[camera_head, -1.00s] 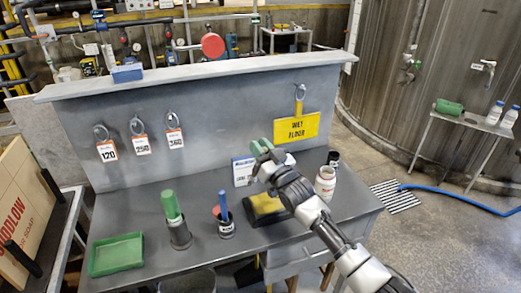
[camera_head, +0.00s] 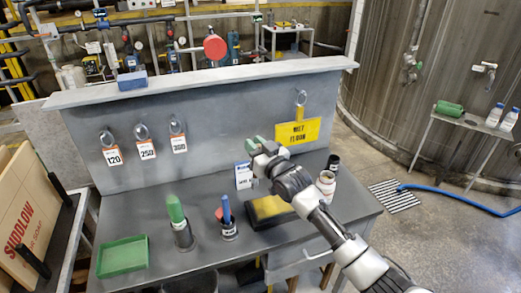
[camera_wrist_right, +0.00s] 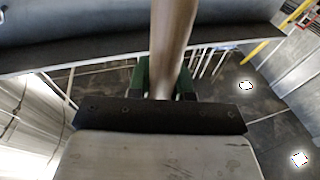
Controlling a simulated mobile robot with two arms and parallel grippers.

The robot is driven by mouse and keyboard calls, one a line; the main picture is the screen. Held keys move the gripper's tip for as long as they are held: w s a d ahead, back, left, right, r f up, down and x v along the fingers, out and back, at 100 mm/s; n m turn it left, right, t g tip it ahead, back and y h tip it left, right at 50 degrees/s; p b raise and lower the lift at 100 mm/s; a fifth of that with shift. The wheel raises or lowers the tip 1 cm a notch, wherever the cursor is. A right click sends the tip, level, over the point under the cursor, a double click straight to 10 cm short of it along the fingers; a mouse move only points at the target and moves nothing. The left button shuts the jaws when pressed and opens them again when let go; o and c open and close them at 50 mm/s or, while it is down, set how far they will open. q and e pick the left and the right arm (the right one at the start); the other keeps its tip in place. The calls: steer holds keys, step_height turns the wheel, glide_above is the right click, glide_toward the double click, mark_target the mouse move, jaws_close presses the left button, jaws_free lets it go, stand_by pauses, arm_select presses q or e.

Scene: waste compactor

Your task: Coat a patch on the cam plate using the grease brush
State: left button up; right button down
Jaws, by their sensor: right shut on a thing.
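My right gripper (camera_head: 256,142) is raised above the back of the grey bench, in front of the back panel. In the right wrist view its green fingers (camera_wrist_right: 166,78) are shut on a smooth brownish round handle (camera_wrist_right: 173,42). The handle's far end is out of that view, and the head view hides it, so I cannot tell if it is the grease brush. A dark block with a yellow top (camera_head: 268,207) lies on the bench below the gripper. I cannot tell for sure which thing is the cam plate. My left gripper is not in view.
On the grey bench (camera_head: 185,262) stand a green tray (camera_head: 122,256), a cup with a green handle (camera_head: 183,236), a cup with a blue handle (camera_head: 229,231), a white box (camera_head: 243,175) and a white jar (camera_head: 326,184). A yellow sign (camera_head: 298,132) hangs behind.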

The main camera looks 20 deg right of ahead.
steer(key=shift+a+r+g+p, duration=0.35)
steer(key=shift+r+g, duration=0.15)
steer(key=shift+r, duration=0.3)
steer(key=shift+n, duration=0.3)
steer(key=f+b, duration=0.4)
steer(key=f, duration=0.1)
steer(key=shift+a+f, duration=0.2)
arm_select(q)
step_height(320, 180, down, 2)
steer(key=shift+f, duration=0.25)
